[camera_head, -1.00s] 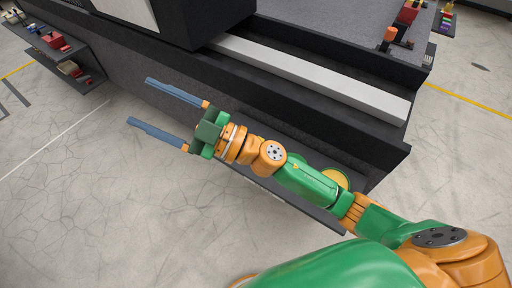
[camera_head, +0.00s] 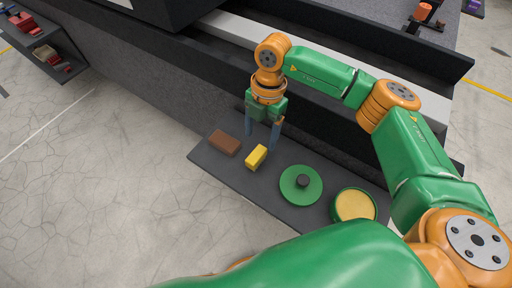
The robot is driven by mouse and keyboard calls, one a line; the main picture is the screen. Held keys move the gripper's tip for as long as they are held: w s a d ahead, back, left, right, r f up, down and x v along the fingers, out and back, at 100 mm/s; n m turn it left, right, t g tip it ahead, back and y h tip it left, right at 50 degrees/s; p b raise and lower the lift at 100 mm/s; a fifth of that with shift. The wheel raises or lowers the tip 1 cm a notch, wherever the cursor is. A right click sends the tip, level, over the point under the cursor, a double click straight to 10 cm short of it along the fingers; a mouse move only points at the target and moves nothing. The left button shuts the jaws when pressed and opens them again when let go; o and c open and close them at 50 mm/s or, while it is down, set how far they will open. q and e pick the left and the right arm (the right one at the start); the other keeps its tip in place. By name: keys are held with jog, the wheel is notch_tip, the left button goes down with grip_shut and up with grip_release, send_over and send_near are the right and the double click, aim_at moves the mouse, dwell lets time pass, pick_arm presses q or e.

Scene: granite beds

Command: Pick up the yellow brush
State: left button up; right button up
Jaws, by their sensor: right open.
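A small yellow block-shaped thing, which looks like the yellow brush (camera_head: 257,157), lies on a dark grey shelf (camera_head: 290,208) along the machine's side. My right gripper (camera_head: 262,143) points down just above and behind it, with its two blue-grey fingers apart and nothing between them. The fingertips appear close to the brush, but I cannot tell the exact gap. My left gripper is not in view.
A brown block (camera_head: 224,142) lies to the left of the brush. A green disc with a dark knob (camera_head: 301,184) and a round green-rimmed yellow thing (camera_head: 354,205) sit to the right. The dark machine wall (camera_head: 150,85) rises behind. Open floor lies in front.

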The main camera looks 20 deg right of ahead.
aim_at(256, 154)
jog(key=shift+s+f, duration=0.15)
jog(key=shift+f, duration=0.55)
jog(key=f, duration=0.2)
jog(key=a+f, duration=0.1)
jog(key=f, duration=0.1)
jog(key=s+f, duration=0.1)
jog(key=f, duration=0.1)
jog(key=shift+a, duration=0.3)
grip_shut()
